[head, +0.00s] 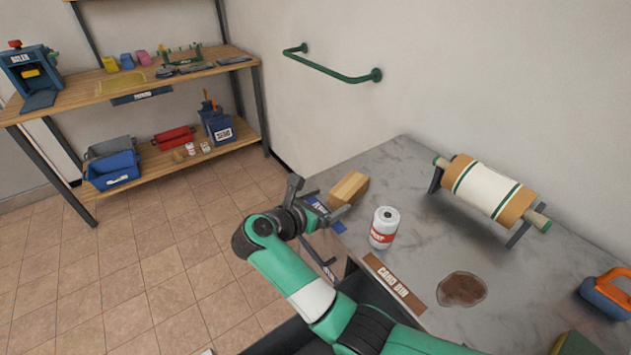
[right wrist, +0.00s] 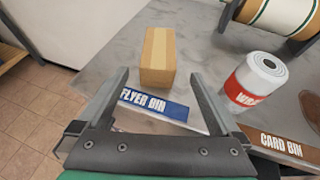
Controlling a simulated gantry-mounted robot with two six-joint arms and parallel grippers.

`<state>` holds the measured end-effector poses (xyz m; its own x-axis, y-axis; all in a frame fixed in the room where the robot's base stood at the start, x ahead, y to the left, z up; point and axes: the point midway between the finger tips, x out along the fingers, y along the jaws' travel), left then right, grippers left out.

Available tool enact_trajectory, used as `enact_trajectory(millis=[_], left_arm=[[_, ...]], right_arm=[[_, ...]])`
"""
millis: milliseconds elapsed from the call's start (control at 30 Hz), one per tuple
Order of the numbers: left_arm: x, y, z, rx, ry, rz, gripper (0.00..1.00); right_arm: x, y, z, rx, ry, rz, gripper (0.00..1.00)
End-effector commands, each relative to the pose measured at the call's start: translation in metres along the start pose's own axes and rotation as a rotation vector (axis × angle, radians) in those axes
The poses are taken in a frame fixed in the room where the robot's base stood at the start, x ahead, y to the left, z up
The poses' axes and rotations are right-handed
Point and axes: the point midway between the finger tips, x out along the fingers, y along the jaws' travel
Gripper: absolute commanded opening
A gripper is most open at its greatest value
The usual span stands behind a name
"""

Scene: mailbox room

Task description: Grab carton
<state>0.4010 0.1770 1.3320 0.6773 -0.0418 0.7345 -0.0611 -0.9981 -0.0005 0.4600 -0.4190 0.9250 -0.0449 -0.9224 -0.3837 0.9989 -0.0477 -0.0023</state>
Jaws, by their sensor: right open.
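The carton (head: 349,189) is a small brown box with a lighter tape stripe, resting on the grey worktop (head: 420,240) near its left edge. It also shows in the right wrist view (right wrist: 158,58), just beyond the fingertips and between their lines. My right gripper (head: 325,205) is at the table's left edge beside the carton. In the right wrist view its jaws (right wrist: 157,82) are spread wide with nothing between them, above a blue "FLYER BIN" label (right wrist: 155,104). My left gripper is not in view.
A white-and-red can (head: 383,228) stands right of the carton. Behind it is a paper roll on a stand (head: 490,188). A "CARD BIN" label (head: 394,283) runs along the front edge, near a brown stain (head: 462,289). Shelving (head: 140,90) stands at the far left.

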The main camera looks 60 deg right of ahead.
Motion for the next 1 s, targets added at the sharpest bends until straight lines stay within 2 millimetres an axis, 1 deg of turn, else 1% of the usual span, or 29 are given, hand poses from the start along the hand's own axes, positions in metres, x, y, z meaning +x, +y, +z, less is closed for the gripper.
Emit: enact_trajectory(millis=[67, 133, 300, 400, 500, 667, 767, 867, 933, 1000], left_arm=[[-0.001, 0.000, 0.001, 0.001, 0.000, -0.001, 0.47], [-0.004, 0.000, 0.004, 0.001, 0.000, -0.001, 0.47], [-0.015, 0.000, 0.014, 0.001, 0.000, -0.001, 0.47], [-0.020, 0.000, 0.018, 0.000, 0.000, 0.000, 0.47], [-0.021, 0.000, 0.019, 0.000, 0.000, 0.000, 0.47], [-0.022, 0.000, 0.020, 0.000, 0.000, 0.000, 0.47], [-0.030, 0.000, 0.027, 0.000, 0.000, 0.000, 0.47], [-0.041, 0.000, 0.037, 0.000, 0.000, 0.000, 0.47], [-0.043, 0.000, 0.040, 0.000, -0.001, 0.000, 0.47], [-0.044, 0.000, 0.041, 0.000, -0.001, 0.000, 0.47]], right_arm=[[0.001, 0.000, -0.001, 0.000, 0.001, -0.001, 1.00], [0.008, 0.000, -0.002, 0.001, 0.000, -0.002, 1.00], [0.041, 0.000, -0.004, 0.003, -0.001, -0.002, 1.00], [0.057, 0.000, -0.003, 0.002, -0.002, -0.001, 1.00], [0.064, 0.001, -0.001, 0.001, -0.002, 0.001, 1.00], [0.068, 0.001, -0.001, 0.000, -0.002, 0.002, 1.00], [0.080, 0.002, -0.004, 0.002, -0.003, 0.000, 1.00], [0.099, 0.003, -0.007, 0.002, -0.003, -0.001, 1.00], [0.110, 0.003, -0.005, 0.002, -0.003, 0.000, 1.00], [0.116, 0.004, -0.003, 0.001, -0.003, 0.001, 1.00]])
